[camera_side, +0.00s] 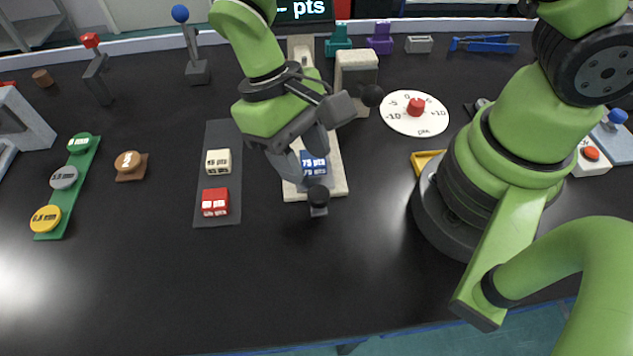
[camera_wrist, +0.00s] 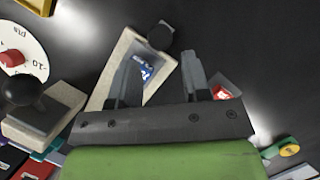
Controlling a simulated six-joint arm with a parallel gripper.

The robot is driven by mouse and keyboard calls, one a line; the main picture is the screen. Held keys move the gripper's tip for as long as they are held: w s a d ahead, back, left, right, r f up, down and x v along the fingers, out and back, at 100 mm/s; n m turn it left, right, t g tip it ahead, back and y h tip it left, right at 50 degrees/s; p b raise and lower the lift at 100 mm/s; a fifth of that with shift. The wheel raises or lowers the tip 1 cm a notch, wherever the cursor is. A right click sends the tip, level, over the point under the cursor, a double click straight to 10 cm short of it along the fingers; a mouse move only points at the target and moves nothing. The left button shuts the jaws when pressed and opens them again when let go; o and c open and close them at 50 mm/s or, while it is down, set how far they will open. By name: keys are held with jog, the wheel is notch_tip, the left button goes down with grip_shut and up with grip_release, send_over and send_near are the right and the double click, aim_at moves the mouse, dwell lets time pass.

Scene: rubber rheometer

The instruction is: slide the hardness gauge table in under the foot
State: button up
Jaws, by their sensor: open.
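The hardness gauge has a pale base (camera_side: 330,186) that runs back under my arm. On it is the gauge's grey sliding table, carrying a blue block (camera_side: 315,163) marked 75 pts, with a black knob (camera_side: 317,195) at the front. In the wrist view the blue block (camera_wrist: 147,72) and the knob (camera_wrist: 160,38) show beyond my fingers. My gripper (camera_side: 307,160) is open, low over the table beside the block; its fingers (camera_wrist: 160,70) are apart in the wrist view. I cannot tell whether they touch anything. The foot is hidden by my arm.
A beige housing (camera_side: 356,66) with a black knob (camera_side: 372,95) stands behind right. A dark strip (camera_side: 219,133) to the left holds a cream block (camera_side: 218,161) and a red block (camera_side: 215,201). A round dial (camera_side: 402,118) lies right. The front table area is clear.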

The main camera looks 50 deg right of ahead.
aim_at(318, 193)
jog(key=x, duration=0.6)
